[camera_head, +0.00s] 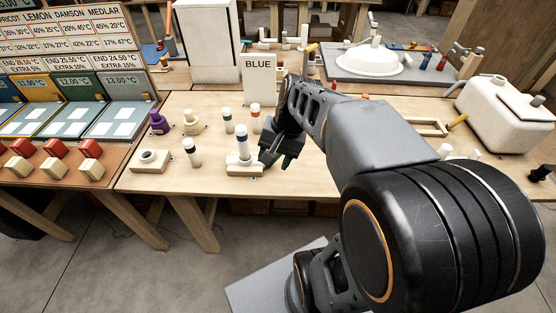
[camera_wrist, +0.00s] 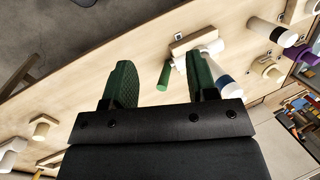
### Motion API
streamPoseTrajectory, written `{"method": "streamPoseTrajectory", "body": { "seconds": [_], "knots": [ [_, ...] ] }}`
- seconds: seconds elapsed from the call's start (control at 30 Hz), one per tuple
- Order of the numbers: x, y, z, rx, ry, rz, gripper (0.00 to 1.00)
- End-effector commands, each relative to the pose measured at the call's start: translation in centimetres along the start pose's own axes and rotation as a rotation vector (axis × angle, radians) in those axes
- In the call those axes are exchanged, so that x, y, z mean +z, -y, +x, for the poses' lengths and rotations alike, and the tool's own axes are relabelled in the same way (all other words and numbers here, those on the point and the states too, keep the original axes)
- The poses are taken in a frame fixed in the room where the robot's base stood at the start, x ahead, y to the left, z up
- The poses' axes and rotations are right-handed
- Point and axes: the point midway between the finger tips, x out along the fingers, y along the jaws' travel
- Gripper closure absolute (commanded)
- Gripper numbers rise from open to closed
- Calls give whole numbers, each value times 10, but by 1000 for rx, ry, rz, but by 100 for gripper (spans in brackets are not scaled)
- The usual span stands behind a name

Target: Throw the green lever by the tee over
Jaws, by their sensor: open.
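The green lever (camera_wrist: 163,76) shows in the wrist view as a short green cylinder beside a white fitting, which looks like the tee (camera_wrist: 212,46), near a wooden block (camera_wrist: 190,42). A white post with a blue band (camera_wrist: 224,84) adjoins the fitting. In the head view the blue-banded post (camera_head: 243,142) stands upright on a wooden base (camera_head: 244,170); I cannot make out the lever there. My gripper (camera_head: 278,155) is just right of that base. In the wrist view its two green fingers (camera_wrist: 161,72) are apart, with the lever seen in the gap; contact cannot be told.
A BLUE sign (camera_head: 258,80) stands at the back. A white tank (camera_head: 507,110) is far right. The front table edge is close to the base.

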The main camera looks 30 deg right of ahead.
Motion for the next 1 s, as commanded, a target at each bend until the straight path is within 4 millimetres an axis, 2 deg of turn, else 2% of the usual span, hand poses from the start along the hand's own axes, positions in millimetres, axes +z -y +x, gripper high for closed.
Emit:
{"method": "streamPoseTrajectory", "body": {
  "seconds": [0.03,0.13,0.3,0.4,0.5,0.6,0.7,1.0],
  "knots": [
    [-22,-11,24,-50,76,157,47],
    [-58,-23,37,-170,230,444,47],
    [-118,-56,48,-376,459,809,47],
    [-144,-79,50,-477,562,943,47],
    [-162,-97,49,-551,635,1025,47],
    [-171,-106,49,-594,678,1067,47],
    [-173,-104,54,-612,699,1084,47],
    [-161,-63,88,-613,702,1084,47]
  ]
}}
